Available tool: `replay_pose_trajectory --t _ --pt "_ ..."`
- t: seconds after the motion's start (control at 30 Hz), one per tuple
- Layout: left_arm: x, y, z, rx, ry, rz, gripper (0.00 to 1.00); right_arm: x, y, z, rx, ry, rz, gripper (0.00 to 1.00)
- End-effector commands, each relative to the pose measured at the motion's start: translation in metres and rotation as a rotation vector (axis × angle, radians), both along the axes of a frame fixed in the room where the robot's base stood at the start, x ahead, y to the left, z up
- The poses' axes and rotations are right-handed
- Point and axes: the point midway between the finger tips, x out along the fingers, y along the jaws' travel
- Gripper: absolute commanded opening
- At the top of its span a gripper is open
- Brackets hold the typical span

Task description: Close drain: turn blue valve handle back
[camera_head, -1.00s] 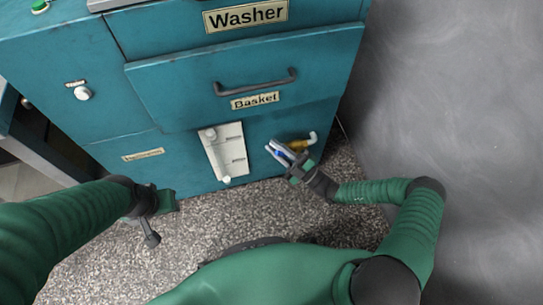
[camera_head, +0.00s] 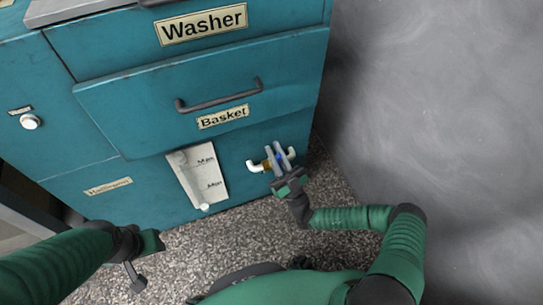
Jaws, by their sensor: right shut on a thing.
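The blue valve handle (camera_head: 279,156) is on the drain pipe low on the right of the teal washer front. The pipe has a brass part and a white elbow (camera_head: 255,166) that points left. My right gripper (camera_head: 281,160) is at the handle, its fingers on either side of it and shut on it; they hide part of the handle. My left gripper (camera_head: 142,262) is at the lower left, above the speckled floor and away from the valve. Its fingers are too unclear to tell whether they are open.
The basket drawer (camera_head: 205,90) with its dark handle is above the valve. A white level gauge panel (camera_head: 199,177) is left of the valve. A grey wall (camera_head: 430,100) stands at the right. Speckled floor (camera_head: 225,240) lies free before the washer.

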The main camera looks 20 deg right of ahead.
Motion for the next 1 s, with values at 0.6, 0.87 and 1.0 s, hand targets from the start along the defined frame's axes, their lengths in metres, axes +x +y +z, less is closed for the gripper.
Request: replay_pose_trajectory --t 0.6,0.87,1.0 --pt "0.0000 0.0000 -0.0048 0.000 0.000 0.000 0.36 -0.0005 -0.0029 -0.0028 0.060 0.008 0.000 0.00" --pt "0.0001 0.0000 -0.0046 0.000 0.000 0.000 0.36 -0.0002 -0.0032 -0.0015 0.059 0.006 -0.001 0.37" --pt "0.0000 0.0000 -0.0044 0.000 0.000 0.000 0.36 -0.0001 -0.0031 -0.0007 0.059 0.004 -0.001 0.37"
